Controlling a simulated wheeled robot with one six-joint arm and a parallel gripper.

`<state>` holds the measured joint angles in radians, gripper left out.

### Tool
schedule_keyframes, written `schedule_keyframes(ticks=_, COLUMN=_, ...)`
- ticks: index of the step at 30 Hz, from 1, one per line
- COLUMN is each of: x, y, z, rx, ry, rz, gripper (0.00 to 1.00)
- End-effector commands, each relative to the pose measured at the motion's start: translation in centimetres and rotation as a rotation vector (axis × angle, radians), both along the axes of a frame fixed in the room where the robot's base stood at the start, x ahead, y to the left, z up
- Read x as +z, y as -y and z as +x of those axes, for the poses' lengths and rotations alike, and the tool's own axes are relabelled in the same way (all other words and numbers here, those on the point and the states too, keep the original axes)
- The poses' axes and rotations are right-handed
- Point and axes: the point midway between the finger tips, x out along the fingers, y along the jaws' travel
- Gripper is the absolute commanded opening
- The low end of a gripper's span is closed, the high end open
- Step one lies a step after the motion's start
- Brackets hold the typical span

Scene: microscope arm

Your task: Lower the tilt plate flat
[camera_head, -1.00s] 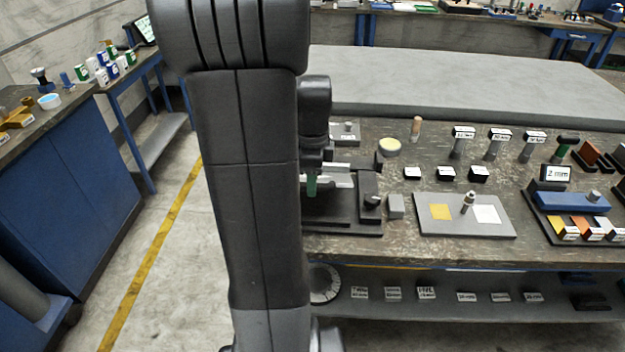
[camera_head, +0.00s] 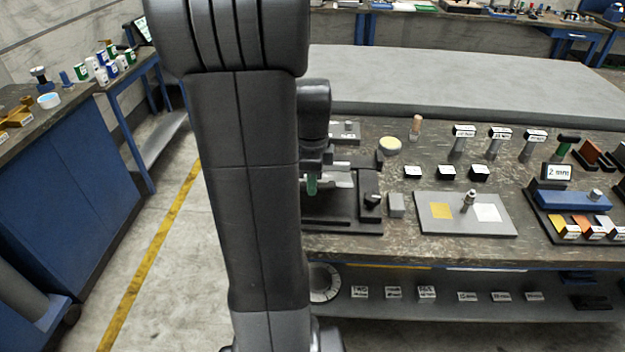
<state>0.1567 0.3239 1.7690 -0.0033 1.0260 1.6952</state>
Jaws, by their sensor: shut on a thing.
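The tilt plate looks to be the pale metal plate (camera_head: 340,181) on the dark fixture base (camera_head: 345,222) at the left end of the workbench. My gripper (camera_head: 312,186) is at the fixture's left side, pointing down, with a green piece (camera_head: 312,185) at its jaws. The jaws are shut on this green piece, which looks like a handle at the plate. My arm hides the left part of the fixture. The plate's exact angle is too small to tell. A dark knob (camera_head: 372,200) sits at the fixture's right side.
A small grey block (camera_head: 396,205) stands just right of the fixture. A grey board (camera_head: 465,214) with yellow and white squares lies further right. Black blocks, labelled posts and a blue device (camera_head: 572,202) fill the bench's right side. A round cream-topped item (camera_head: 389,146) stands behind.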

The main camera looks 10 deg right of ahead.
Motion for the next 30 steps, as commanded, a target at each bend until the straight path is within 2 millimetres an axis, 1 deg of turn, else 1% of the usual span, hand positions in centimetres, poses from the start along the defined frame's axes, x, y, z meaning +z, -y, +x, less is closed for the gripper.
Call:
schedule_keyframes(ticks=1, x=-0.7, y=-0.1, z=-0.2, rx=-0.002, ry=0.01, rz=-0.003, gripper=0.0)
schedule_keyframes(ticks=8, x=-3.0, y=-0.4, z=-1.3, rx=-0.001, ry=0.09, rz=-0.025, gripper=0.0)
schedule_keyframes(ticks=17, x=-6.7, y=-0.8, z=-2.9, rx=-0.001, ry=0.235, rz=-0.066, gripper=0.0)
schedule_keyframes(ticks=24, x=-9.5, y=-1.1, z=-3.7, rx=-0.001, ry=0.348, rz=-0.099, gripper=0.0)
schedule_keyframes(ticks=30, x=-11.2, y=-1.2, z=-4.0, rx=-0.002, ry=0.426, rz=-0.121, gripper=0.0)
